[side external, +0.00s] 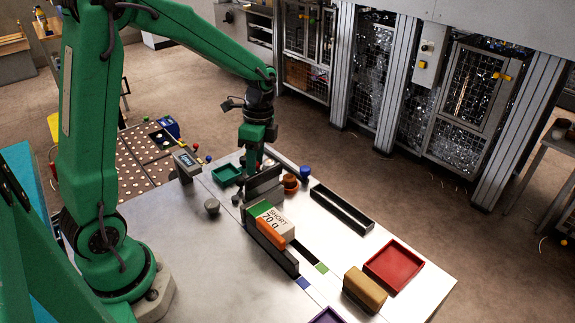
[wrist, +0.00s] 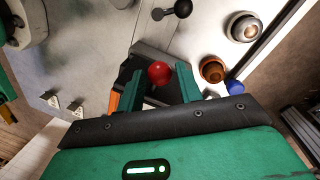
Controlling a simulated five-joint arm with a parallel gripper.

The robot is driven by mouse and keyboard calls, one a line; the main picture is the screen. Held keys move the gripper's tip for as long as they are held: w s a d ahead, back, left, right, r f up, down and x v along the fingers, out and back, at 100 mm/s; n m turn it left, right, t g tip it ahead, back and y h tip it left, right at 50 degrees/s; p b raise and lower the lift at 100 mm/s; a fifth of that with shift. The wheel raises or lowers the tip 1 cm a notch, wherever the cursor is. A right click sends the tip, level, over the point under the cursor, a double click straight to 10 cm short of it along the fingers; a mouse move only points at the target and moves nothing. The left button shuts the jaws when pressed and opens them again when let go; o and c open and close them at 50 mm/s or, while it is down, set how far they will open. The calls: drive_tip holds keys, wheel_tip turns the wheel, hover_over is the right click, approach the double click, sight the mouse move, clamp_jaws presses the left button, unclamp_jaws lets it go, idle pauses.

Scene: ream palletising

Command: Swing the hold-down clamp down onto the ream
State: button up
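The ream (side external: 275,219), a white packet with green and orange parts marked "SHORT 70 g", stands between dark upright plates on the bench. A red ball knob (wrist: 160,73) shows in the wrist view in front of a dark plate; I take it for the clamp's handle, but the clamp's arm is mostly hidden. My gripper (wrist: 160,82) has its two green fingers apart, one on each side of the knob, with small gaps visible. In the side view my gripper (side external: 254,160) is over the far end of the ream's holder, above a dark plate (side external: 263,184).
A green tray (side external: 227,174), a grey knob (side external: 212,206) and a small display (side external: 187,162) are left of the holder. Brown round pieces (side external: 291,183) and a long black tray (side external: 342,209) are right. A red tray (side external: 394,265) and tan block (side external: 365,290) are nearer.

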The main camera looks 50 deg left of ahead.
wheel_tip(320, 180, up, 8)
drive_tip(key=w, duration=0.1)
drive_tip(key=shift+f, duration=0.15)
idle(0.4)
drive_tip(key=shift+a, duration=0.15)
drive_tip(key=shift+s+a, duration=0.15)
drive_tip(key=shift+s+a+t, duration=0.1)
drive_tip(key=shift+t, duration=0.2)
drive_tip(key=shift+f, duration=0.15)
drive_tip(key=shift+s+d+f, duration=0.1)
drive_tip(key=shift+f, duration=1.15)
drive_tip(key=shift+s+d+f, duration=0.1)
drive_tip(key=shift+s+f, duration=0.05)
drive_tip(key=shift+f, duration=1.1)
drive_tip(key=shift+s+d+f, duration=0.1)
drive_tip(key=shift+f, duration=1.15)
